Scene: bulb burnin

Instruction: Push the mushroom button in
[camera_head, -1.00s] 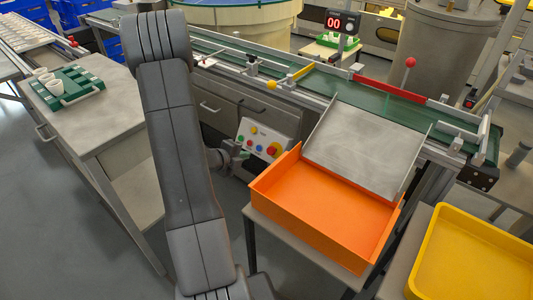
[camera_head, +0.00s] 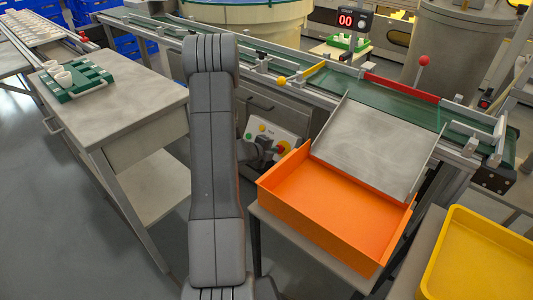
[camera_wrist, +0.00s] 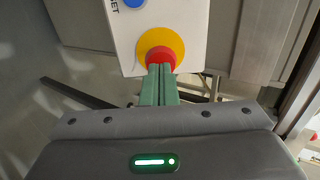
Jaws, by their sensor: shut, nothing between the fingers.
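The red mushroom button (camera_wrist: 161,57) sits on a yellow round plate (camera_wrist: 160,43) on the pale control box, near the top of the wrist view. My gripper (camera_wrist: 159,68) is shut and empty. Its green fingertips overlap the lower part of the red cap in the wrist view; I cannot tell whether they touch it. In the head view the control box (camera_head: 262,129) is on the front of the conveyor, and the red button (camera_head: 284,147) shows at its right side. My arm and wrist stand just left of the box and hide part of it.
An orange bin (camera_head: 310,216) on a stand is right of the box, with a grey chute (camera_head: 375,140) above it. A grey bench (camera_head: 110,110) with a green rack (camera_head: 76,81) stands at left. A yellow tray (camera_head: 480,265) is at lower right.

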